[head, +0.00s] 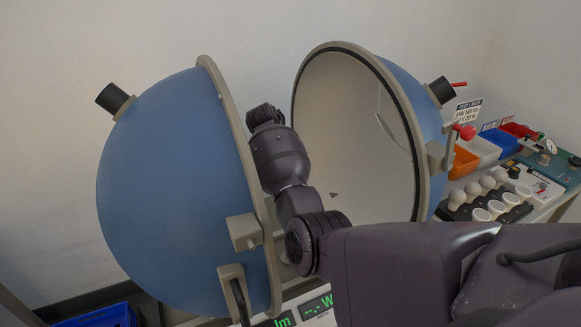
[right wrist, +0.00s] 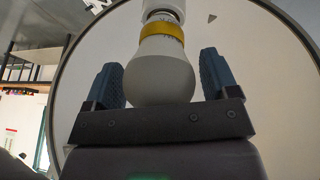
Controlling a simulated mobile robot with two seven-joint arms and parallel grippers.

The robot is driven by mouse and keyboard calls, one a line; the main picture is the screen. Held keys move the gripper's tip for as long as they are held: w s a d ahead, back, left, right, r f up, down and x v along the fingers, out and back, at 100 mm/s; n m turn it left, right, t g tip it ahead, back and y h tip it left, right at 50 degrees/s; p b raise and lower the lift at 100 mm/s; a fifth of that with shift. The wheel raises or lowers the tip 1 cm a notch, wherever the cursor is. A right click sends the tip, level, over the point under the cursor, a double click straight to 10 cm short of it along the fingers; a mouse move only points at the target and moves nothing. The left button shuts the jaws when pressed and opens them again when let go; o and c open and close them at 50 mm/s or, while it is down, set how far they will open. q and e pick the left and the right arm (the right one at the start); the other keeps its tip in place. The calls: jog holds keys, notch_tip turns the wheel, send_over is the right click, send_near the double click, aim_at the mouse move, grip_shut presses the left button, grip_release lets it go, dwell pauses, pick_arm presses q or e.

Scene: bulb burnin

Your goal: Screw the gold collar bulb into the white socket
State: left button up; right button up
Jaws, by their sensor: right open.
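In the right wrist view a white bulb (right wrist: 161,76) with a gold collar (right wrist: 162,30) hangs globe down. Its top end meets the white socket (right wrist: 165,6) at the upper edge; how deep it sits cannot be told. My right gripper (right wrist: 161,68) is open, with one blue-grey finger on each side of the globe and a visible gap at both sides. In the head view my right arm reaches between the two sphere halves, and its gripper, the bulb and the socket are hidden. My left gripper is not in view.
The blue sphere stands open, with a left half (head: 170,190) and a right half (head: 350,120) close around my arm. At right a bench holds a black rack (head: 470,212) of several white bulbs, coloured bins (head: 465,160) and a green device (head: 550,165).

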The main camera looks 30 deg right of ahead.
jog(key=n+t, duration=0.2)
jog(key=n, duration=0.2)
jog(key=shift+w+a, duration=0.1)
jog(key=shift+w, duration=0.05)
jog(key=n+t, duration=0.1)
jog(key=n, duration=0.3)
jog(key=shift+w+a+n+t, duration=0.1)
jog(key=shift+n+t, duration=0.3)
jog(key=n+t, duration=0.1)
jog(key=n, duration=0.1)
jog(key=n+y, duration=0.1)
jog(key=n, duration=0.2)
jog(key=shift+w+n+t, duration=0.2)
jog(key=shift+n+t, duration=0.1)
jog(key=shift+t, duration=0.1)
jog(key=n+y, duration=0.1)
jog(key=n, duration=0.1)
jog(key=n+y, duration=0.1)
jog(key=n, duration=0.1)
jog(key=shift+w+a+t, duration=0.15)
jog(key=shift+a+t, duration=0.05)
jog(key=shift+t, duration=0.2)
jog(key=shift+c, duration=0.4)
